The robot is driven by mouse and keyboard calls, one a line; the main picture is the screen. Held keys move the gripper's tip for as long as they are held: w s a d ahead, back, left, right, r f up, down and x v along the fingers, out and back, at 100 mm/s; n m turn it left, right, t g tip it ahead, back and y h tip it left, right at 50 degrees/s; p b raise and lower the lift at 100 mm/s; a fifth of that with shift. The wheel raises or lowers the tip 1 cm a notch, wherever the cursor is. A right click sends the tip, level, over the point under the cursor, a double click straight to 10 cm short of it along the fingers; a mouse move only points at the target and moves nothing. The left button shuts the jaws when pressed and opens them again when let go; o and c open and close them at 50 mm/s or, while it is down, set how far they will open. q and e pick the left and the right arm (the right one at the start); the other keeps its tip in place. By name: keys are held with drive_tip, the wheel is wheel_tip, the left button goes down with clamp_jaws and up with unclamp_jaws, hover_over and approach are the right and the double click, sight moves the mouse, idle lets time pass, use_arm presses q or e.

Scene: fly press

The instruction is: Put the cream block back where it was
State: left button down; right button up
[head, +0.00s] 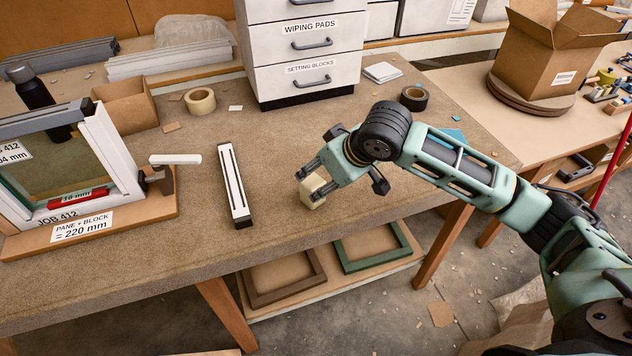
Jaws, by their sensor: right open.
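The cream block (311,188) rests on the bench top, right of the white and black bar. My right gripper (308,185) is open, with its fingers at the block from the right side. One finger lies behind the block and one near its front edge. The frame does not show clearly whether the fingers touch it. Part of the block is hidden by the gripper. My left gripper is not in view.
A white and black bar (236,185) lies left of the block. A framed pane (60,165) with a white handle stands at the left. Drawers (306,50) stand behind, with tape rolls (200,101) nearby. The bench's front edge is close to the block.

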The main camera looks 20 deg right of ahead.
drive_tip(key=v, duration=0.5)
drive_tip(key=shift+s+r, duration=0.15)
drive_tip(key=shift+r, duration=0.05)
